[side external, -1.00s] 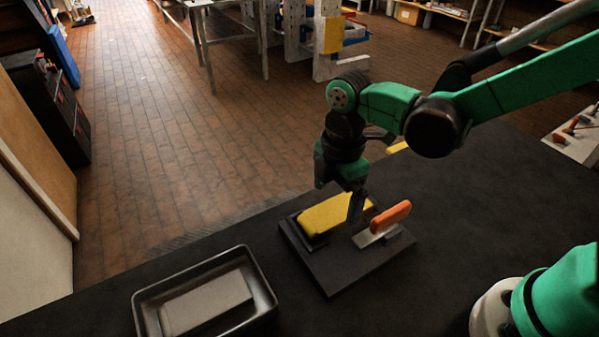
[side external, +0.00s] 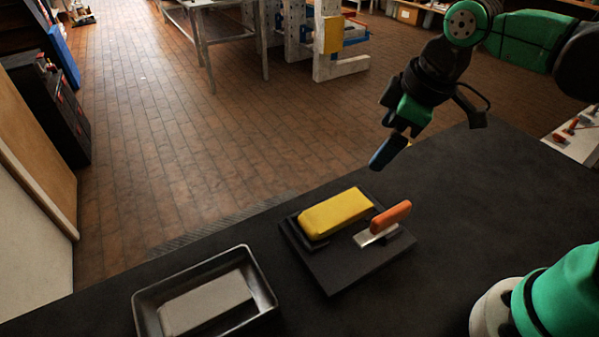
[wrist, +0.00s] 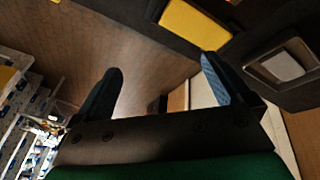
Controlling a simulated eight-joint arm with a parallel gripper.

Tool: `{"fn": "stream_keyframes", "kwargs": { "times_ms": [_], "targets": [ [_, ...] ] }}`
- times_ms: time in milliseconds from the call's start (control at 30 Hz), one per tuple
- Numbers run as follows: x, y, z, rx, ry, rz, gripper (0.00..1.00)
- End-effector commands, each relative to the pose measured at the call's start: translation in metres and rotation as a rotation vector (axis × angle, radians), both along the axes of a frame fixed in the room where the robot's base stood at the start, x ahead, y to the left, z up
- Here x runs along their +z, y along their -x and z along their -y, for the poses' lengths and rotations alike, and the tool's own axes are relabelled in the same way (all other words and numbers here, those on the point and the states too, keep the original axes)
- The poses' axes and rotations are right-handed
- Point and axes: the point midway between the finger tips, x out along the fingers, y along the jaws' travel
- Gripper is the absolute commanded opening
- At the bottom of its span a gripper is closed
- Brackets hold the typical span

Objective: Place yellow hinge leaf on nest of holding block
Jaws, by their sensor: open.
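The yellow hinge leaf (side external: 336,212) lies on the nest of the dark holding block (side external: 335,272), at the block's far left side. In the wrist view the yellow leaf (wrist: 195,24) shows at the top, apart from the fingers. My gripper (side external: 388,152) is up above and behind the block, tilted, with nothing in it. In the wrist view my gripper (wrist: 160,85) has its two fingers wide apart with empty space between them. The surface of the nest under the leaf is hidden.
An orange-handled clamp (side external: 390,217) with a metal foot stands on the block, right of the leaf. A metal tray (side external: 140,299) with a grey slab (side external: 207,303) sits at the front left. The black table (side external: 480,190) is clear right of the block.

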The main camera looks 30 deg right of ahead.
Motion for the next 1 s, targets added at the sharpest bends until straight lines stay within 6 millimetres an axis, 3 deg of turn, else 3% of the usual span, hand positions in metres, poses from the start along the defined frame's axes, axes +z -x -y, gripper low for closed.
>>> {"fn": "stream_keyframes", "kwargs": {
  "times_ms": [100,300,1000],
  "targets": [
    [-0.005,0.01,0.023,-0.321,-0.123,0.122,0.97],
    [-0.011,0.016,0.039,-0.596,-0.258,0.236,0.97],
    [-0.011,0.016,0.04,-0.622,-0.273,0.244,0.97]
  ]
}}
